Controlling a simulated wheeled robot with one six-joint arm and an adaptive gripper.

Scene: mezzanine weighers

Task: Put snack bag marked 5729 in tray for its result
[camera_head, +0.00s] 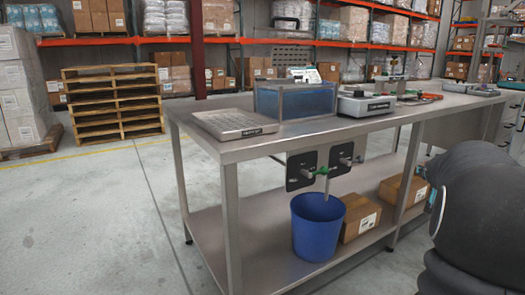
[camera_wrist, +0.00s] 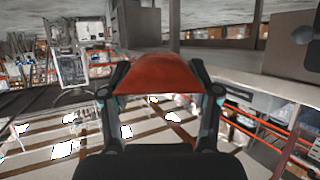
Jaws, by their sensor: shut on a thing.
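My gripper (camera_wrist: 158,84) is shut on a red-orange thing (camera_wrist: 160,68) in the wrist view, which looks like a snack bag. It spans the space between the two fingers; no marking on it can be read. In the head view the gripper and the held bag are not visible. Red flat things (camera_head: 428,97) lie further along the bench, too small to make out.
A flat scale (camera_head: 235,123) sits at the bench's near left corner, another weigher (camera_head: 366,105) right of the bin. A blue bucket (camera_head: 317,228) and cardboard boxes (camera_head: 360,218) stand on the lower shelf. Pallets (camera_head: 112,101) stand behind left. The floor at left is clear.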

